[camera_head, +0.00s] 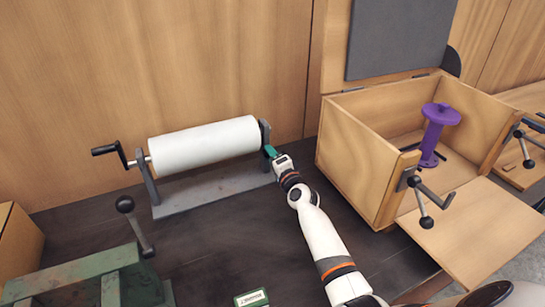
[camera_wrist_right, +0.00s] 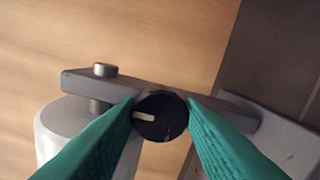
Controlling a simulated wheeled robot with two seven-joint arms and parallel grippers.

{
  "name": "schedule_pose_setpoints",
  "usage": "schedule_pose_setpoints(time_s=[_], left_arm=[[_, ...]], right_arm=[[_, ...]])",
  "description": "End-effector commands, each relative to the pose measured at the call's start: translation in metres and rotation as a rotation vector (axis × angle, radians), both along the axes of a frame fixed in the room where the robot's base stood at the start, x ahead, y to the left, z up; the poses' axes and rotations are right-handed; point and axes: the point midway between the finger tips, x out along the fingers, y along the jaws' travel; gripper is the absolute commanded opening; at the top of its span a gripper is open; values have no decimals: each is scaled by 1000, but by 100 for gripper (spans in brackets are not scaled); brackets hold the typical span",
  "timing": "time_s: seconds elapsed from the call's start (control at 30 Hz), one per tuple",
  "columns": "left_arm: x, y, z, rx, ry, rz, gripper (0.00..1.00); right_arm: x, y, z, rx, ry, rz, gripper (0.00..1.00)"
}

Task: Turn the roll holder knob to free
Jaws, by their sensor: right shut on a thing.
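The roll holder (camera_head: 214,193) is a grey stand with a white roll (camera_head: 203,144) lying across it and a black crank handle (camera_head: 105,150) at its left end. My right gripper (camera_head: 270,152) reaches its right end post. In the right wrist view, the round black knob (camera_wrist_right: 168,124) sits on the grey bar of the holder (camera_wrist_right: 222,106). Its pale mark points left. The two green fingers of my right gripper (camera_wrist_right: 161,104) are shut on the knob from both sides. The knob is hidden in the head view. My left gripper is not in view.
An open wooden box (camera_head: 357,170) with a purple spool (camera_head: 432,135) inside stands right of my right arm. A green metal frame (camera_head: 75,285) with a ball-ended lever is at the lower left. A small green box (camera_head: 251,299) lies at the front. The dark tabletop between is clear.

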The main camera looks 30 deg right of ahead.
Motion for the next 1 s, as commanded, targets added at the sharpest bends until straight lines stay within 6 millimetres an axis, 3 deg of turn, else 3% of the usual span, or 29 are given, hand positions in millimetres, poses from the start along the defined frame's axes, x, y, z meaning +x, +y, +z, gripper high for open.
schedule_pose_setpoints(time_s=[0.03, 0.07, 0.2, 0.57, 1.0], left_arm=[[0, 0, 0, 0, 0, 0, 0], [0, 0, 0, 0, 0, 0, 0], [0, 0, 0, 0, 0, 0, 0], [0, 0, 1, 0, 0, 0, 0], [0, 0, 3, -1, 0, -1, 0]], right_arm=[[0, 0, 0, 4, 0, 0, 12], [0, 0, 0, 4, 0, 0, 38], [0, 0, 0, 2, 0, 0, 57], [-7, 1, 0, 1, 0, 0, 57], [-92, 5, -2, 0, 2, 0, 57]])
